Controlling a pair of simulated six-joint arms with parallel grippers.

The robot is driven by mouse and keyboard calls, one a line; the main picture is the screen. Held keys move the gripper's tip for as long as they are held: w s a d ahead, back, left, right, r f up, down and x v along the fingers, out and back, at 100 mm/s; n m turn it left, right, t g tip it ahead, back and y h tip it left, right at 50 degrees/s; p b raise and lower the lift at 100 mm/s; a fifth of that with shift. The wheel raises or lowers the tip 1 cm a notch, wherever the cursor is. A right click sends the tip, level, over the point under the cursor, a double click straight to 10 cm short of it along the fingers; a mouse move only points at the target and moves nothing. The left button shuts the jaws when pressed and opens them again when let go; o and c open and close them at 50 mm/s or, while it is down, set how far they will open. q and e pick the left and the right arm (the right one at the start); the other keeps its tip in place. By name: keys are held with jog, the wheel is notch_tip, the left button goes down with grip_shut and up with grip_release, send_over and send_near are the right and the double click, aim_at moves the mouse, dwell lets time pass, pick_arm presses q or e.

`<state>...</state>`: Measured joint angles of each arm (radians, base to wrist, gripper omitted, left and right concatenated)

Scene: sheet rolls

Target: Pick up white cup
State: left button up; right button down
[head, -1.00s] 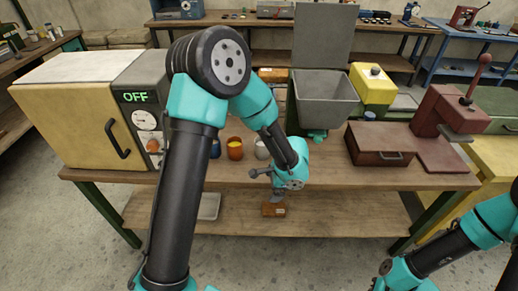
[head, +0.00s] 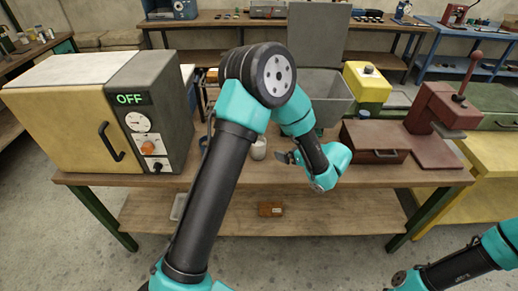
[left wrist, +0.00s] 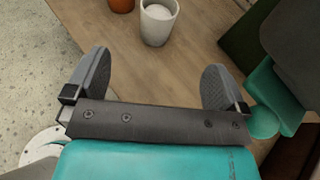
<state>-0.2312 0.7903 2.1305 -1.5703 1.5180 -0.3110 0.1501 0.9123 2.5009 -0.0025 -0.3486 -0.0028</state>
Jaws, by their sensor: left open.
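The white cup (head: 259,149) stands upright on the wooden bench, just right of my left upper arm. It also shows at the top of the left wrist view (left wrist: 158,24), with its open rim upward and a pale inside. My left gripper (head: 286,157) is just right of the cup and apart from it. In the left wrist view the gripper (left wrist: 157,80) has its two grey fingers wide apart with nothing between them, and the cup lies beyond the gap. My right arm shows at the lower right, but its gripper is out of frame.
An orange cup (left wrist: 122,4) stands left of the white cup. The oven (head: 110,110) stands left, a grey hopper (head: 328,92) behind, and a dark red box (head: 375,143) right. The bench front is clear.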

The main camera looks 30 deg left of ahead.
pick_arm(q)
jog(key=x, duration=1.2)
jog(key=shift+a+f, duration=0.1)
jog(key=shift+f, duration=0.1)
jog(key=shift+x, duration=2.55)
jog(key=shift+c, duration=0.4)
jog(key=c, duration=0.9)
jog(key=shift+r, duration=0.1)
jog(key=shift+c, duration=0.2)
